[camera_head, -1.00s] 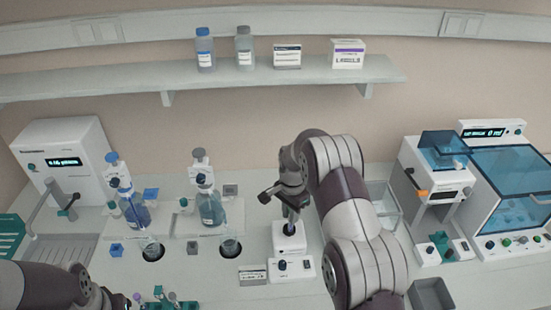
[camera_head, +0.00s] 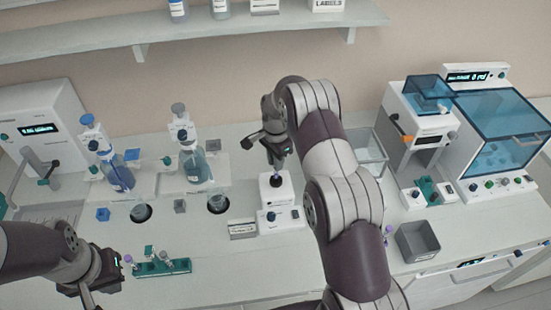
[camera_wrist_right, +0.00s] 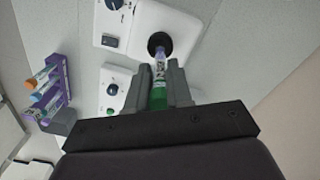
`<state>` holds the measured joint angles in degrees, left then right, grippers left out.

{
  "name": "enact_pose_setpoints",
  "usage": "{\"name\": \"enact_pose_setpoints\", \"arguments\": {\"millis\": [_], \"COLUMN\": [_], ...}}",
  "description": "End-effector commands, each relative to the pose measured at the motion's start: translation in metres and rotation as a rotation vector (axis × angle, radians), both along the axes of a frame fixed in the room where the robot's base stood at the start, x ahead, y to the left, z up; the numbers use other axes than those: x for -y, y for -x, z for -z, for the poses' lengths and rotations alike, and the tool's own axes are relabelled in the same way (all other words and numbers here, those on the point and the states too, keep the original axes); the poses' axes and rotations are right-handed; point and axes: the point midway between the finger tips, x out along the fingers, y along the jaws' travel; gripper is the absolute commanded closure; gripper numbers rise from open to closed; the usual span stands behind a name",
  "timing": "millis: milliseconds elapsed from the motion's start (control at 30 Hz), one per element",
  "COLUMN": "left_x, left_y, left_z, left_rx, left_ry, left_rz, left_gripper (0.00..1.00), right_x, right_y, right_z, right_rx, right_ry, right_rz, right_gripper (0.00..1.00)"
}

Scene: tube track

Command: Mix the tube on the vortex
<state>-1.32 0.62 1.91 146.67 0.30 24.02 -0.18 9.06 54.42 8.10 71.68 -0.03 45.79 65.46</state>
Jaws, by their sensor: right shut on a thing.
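The vortex mixer (camera_head: 277,190) is a small white box with a black cup on top, at the middle of the bench; it also shows in the right wrist view (camera_wrist_right: 170,22). My right gripper (camera_head: 277,160) is above it, shut on the tube. In the right wrist view the tube (camera_wrist_right: 158,70) has a pale labelled body and a green end between the fingers (camera_wrist_right: 157,92). Its far end meets the black cup (camera_wrist_right: 160,44); how deep it sits I cannot tell. My left gripper (camera_head: 88,293) is low at the left, apart from the mixer, its fingers unclear.
A teal rack (camera_head: 162,268) with small tubes lies right of my left gripper. Blue-liquid bottles (camera_head: 193,165) stand left of the mixer. A grey bin (camera_head: 417,241) and blue-lidded machines (camera_head: 500,130) are at the right. The right wrist view shows a purple rack (camera_wrist_right: 50,90) with capped tubes.

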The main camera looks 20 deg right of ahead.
Motion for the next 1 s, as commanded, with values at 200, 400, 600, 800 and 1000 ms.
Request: {"name": "enact_pose_setpoints", "arguments": {"millis": [200, 400, 600, 800, 1000], "left_x": [0.0, 0.0, 0.0, 0.0, 0.0], "left_y": [0.0, 0.0, 0.0, 0.0, 0.0], "left_z": [0.0026, 0.0034, 0.005, 0.0085, 0.0078], "left_rx": [0.0, 0.0, 0.0, 0.0, 0.0], "left_ry": [0.0, 0.0, 0.0, 0.0, 0.0], "left_rz": [0.0, 0.0, 0.0, 0.0, 0.0], "left_gripper": [1.0, 1.0, 1.0, 1.0, 1.0], "right_x": [-0.0002, -0.0004, -0.0004, -0.0006, -0.0007], "right_y": [-0.0005, -0.0011, -0.0005, 0.0016, 0.0017], "right_z": [0.0023, 0.0024, 0.0043, 0.0085, 0.0081], "right_rx": [0.0, 0.0, 0.0, 0.0, 0.0], "right_ry": [0.0, 0.0, 0.0, 0.0, 0.0], "right_rz": [0.0, 0.0, 0.0, 0.0, 0.0], "right_gripper": [0.97, 0.97, 0.97, 0.97, 0.97]}}
